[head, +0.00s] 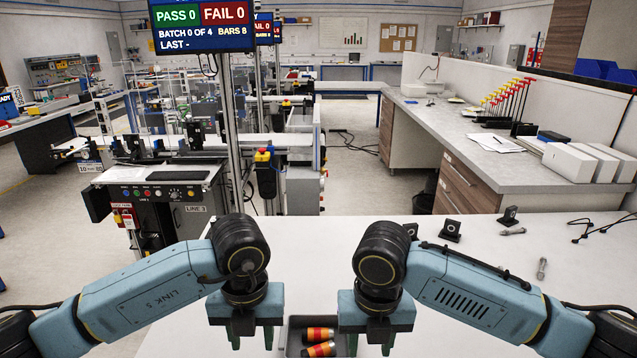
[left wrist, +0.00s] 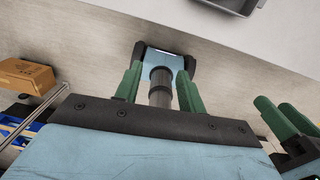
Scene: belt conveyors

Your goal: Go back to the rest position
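My left gripper (head: 252,341) is over the near part of the white table in the head view, its green fingers pointing down. The fingers stand apart with nothing seen between them; the left wrist view also shows them spread (left wrist: 158,90). My right gripper (head: 370,343) hangs to the right at a similar height, its green fingers apart and nothing seen between them. Its green fingers also show at the right edge of the left wrist view (left wrist: 287,122). Both arms are bent inward, roughly mirrored. The fingertips are partly cut off by the head view's lower edge.
Between my grippers, a dark tray (head: 293,342) holds red, yellow and orange cylinders (head: 320,341) on the white table (head: 330,250). Small black stands (head: 450,230) and metal pieces (head: 542,268) lie to the right. The table's middle is clear. A conveyor line stands beyond, left.

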